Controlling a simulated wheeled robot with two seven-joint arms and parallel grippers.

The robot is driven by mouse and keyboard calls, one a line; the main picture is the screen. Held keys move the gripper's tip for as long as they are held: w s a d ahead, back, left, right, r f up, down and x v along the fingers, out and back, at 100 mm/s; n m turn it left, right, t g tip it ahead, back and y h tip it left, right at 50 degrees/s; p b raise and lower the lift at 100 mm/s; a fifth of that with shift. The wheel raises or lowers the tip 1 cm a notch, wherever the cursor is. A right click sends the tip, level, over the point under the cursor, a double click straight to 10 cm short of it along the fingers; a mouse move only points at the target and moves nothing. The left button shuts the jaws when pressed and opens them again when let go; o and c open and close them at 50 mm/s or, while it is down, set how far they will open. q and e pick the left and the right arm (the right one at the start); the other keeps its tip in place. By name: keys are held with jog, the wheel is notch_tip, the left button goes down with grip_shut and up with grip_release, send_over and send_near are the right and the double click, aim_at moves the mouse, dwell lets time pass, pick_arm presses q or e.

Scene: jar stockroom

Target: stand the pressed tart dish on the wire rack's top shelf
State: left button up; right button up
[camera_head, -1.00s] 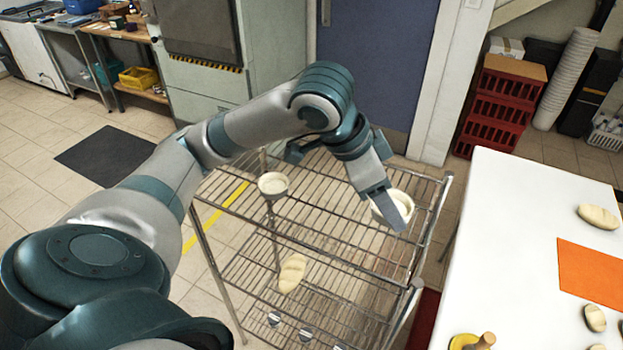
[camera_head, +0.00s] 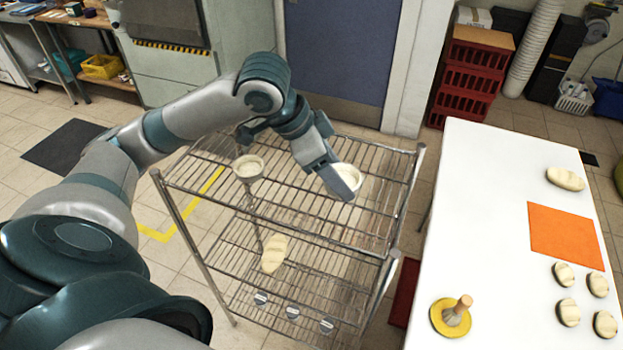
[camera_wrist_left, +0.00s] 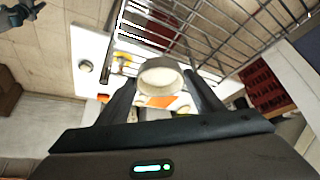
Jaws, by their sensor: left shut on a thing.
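The pale tart dish (camera_head: 347,178) is held by my left gripper (camera_head: 338,185), over the right part of the wire rack's top shelf (camera_head: 300,208). In the left wrist view the dish (camera_wrist_left: 160,78) sits between the two dark fingertips, shut on it. It looks roughly upright; I cannot tell whether it touches the shelf wires. Part of it is hidden behind the gripper in the head view. A dark shape at the upper left of the wrist view may be my right gripper (camera_wrist_left: 22,12); its jaws are unclear.
Another pale bowl (camera_head: 249,167) stands at the top shelf's left back. A scored loaf (camera_head: 274,254) shows on a lower shelf. The white table (camera_head: 480,220) at right bears an orange mat (camera_head: 565,235), several loaves and a yellow-based, wooden-handled tool (camera_head: 451,316).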

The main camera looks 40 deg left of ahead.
pick_arm(q)
jog(key=a+f, duration=0.2)
jog(key=a, duration=0.1)
jog(key=w+a+f+p, duration=0.1)
jog(key=a, duration=0.1)
jog(key=shift+a+f, duration=0.15)
jog(key=shift+a, duration=0.1)
jog(key=shift+w+a+f, duration=0.15)
jog(key=shift+a+f, duration=0.15)
jog(key=shift+a, duration=0.15)
jog(key=shift+f+p, duration=0.8)
jog(key=shift+f, duration=1.2)
jog(key=o, duration=1.2)
jog(key=shift+f, duration=0.1)
jog(key=shift+c, duration=0.2)
